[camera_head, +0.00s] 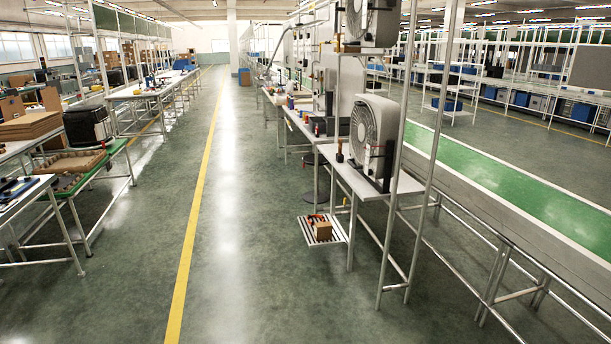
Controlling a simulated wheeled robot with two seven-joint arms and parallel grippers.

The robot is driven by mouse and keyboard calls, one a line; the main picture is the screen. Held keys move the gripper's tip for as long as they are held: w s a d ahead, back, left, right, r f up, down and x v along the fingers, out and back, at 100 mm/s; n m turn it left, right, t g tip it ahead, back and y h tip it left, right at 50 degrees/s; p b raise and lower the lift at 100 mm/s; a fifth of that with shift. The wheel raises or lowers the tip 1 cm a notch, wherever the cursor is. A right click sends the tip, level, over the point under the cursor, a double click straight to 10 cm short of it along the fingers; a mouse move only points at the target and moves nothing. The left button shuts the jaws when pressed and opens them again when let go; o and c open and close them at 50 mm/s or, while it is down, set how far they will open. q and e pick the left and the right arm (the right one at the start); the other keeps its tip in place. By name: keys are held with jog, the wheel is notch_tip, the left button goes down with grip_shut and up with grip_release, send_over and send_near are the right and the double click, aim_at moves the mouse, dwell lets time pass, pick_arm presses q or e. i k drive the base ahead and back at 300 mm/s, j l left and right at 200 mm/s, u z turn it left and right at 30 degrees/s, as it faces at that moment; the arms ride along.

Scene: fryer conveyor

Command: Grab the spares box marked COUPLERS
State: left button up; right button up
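A small brown box (322,231) sits on a low slatted rack (337,238) beside the right-hand workbench line. It is too small in the picture to read any marking, so I cannot tell whether it says COUPLERS. A small red thing lies at the rack's back left, by the box. Other brown boxes (12,108) stand far off on the left benches, also with no readable label. Neither of my grippers is in view.
A wide clear aisle with a yellow floor line (200,190) runs ahead. A green conveyor (520,190) runs along the right. Cluttered tables (122,150) line the left.

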aim_at(323, 230)
jog(key=i+u, duration=0.4)
jog(key=i, duration=2)
jog(key=i+z, duration=0.15)
jog(key=i, duration=0.35)
jog(key=i+j+z, duration=0.15)
jog(key=i, duration=0.35)
jog(key=i+j+z, duration=0.15)
jog(key=i, duration=0.35)
jog(key=i+j+z, duration=0.15)
jog(key=i, duration=0.35)
jog(key=i+j+z, duration=0.65)
jog(key=i+j, duration=0.1)
